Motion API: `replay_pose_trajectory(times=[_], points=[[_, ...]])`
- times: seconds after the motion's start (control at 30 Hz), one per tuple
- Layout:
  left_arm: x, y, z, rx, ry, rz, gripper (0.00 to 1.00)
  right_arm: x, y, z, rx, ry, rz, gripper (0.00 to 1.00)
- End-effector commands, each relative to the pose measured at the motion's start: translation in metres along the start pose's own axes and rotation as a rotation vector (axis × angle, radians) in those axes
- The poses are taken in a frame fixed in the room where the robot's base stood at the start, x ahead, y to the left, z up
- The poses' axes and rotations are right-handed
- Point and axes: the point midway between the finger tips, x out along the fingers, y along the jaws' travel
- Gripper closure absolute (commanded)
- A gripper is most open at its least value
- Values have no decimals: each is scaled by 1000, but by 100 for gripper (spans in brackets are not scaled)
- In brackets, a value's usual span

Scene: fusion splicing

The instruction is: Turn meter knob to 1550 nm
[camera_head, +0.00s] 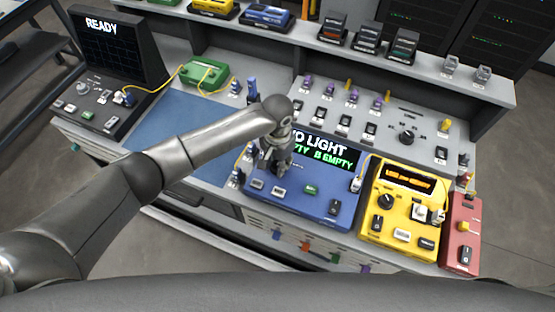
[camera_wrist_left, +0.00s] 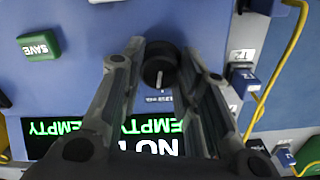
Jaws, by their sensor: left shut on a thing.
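The blue device (camera_head: 293,206) stands mid-bench with a lit display (camera_head: 345,152) reading "NO LIGHT" and "EMPTY" in the head view. My left gripper (camera_head: 271,163) is lowered onto its top face, just left of the display. In the left wrist view, my left gripper (camera_wrist_left: 160,66) is shut on a round black knob (camera_wrist_left: 160,62), with a finger on either side. A white pointer mark shows on the knob, and the small label beside it is not fully readable. My right gripper is not in view.
A yellow device (camera_head: 404,208) with its own black knob (camera_head: 386,201) and orange display stands to the right, beside a red box (camera_head: 463,232). A grey panel (camera_head: 372,120) is behind. A green SAVE button (camera_wrist_left: 38,45) and yellow cables (camera_wrist_left: 284,62) lie near the gripper.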

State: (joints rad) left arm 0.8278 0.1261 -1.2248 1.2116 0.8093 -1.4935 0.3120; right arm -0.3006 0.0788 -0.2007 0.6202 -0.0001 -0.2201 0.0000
Motion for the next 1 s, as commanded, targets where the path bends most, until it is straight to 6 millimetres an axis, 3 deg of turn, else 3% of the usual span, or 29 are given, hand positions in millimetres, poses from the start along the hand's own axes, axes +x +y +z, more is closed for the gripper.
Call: replay_pose_trajectory(times=[0.6,1.0], points=[[0,0,0,517,-2,1,94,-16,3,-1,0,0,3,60],[0,0,0,679,-1,0,94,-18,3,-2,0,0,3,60]])
